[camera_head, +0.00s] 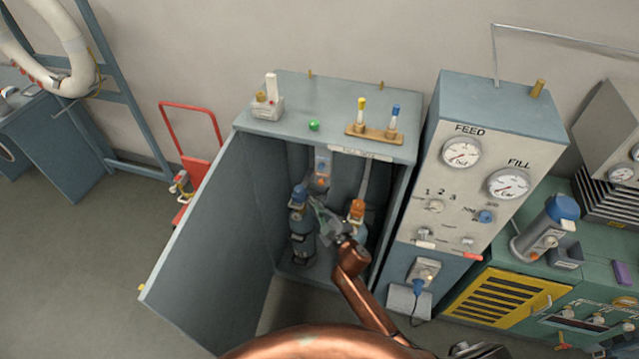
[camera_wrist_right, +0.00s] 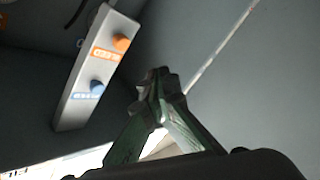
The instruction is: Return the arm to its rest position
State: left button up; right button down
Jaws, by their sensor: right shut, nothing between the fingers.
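My right arm, copper-coloured, reaches up from the bottom of the head view into an open grey cabinet (camera_head: 330,142). Its gripper (camera_head: 314,203) is inside the cabinet, between a dark cylinder with a blue top (camera_head: 301,225) on the left and a cylinder with an orange top (camera_head: 357,210) on the right. In the right wrist view the gripper's fingers (camera_wrist_right: 158,85) meet at the tips and hold nothing. A light panel with an orange knob (camera_wrist_right: 121,43) and a blue knob (camera_wrist_right: 97,87) shows at upper left there. My left gripper is not in view.
The cabinet door (camera_head: 205,245) stands open at the left. The cabinet's right wall and a gauge panel (camera_head: 480,165) are close on the right. On the cabinet top are a green button (camera_head: 314,126) and a small wooden rack (camera_head: 374,134).

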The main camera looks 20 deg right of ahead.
jog(key=s+d+f+m+g+h+b, duration=0.1)
jog(key=s+d+f+m+g, duration=0.15)
jog(key=s+f, duration=0.8)
jog(key=s+d+f+m+g+h+b, duration=0.1)
jog(key=s+d+f+g+b, duration=0.2)
jog(key=f, duration=1.4)
jog(key=s+d+f+m+g+h, duration=0.15)
jog(key=s+d+f, duration=0.4)
jog(key=f, duration=0.85)
jog(key=s+d+f+m+g+b, duration=0.1)
jog(key=s+f+m+g, duration=0.1)
jog(key=s+f, duration=0.65)
jog(key=s+d+f+m+g+b, duration=0.15)
jog(key=s+f, duration=0.45)
jog(key=s, duration=0.6)
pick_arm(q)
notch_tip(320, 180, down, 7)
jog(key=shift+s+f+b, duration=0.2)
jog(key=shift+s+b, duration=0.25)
pick_arm(e)
jog(key=s+f+m+g, duration=0.1)
jog(key=s+f, duration=0.3)
jog(key=s, duration=0.8)
jog(key=s+f+m+g, duration=0.1)
jog(key=s+f+g, duration=0.3)
jog(key=s, duration=0.8)
jog(key=shift+s+d+f, duration=0.3)
jog(key=shift+d+f, duration=0.05)
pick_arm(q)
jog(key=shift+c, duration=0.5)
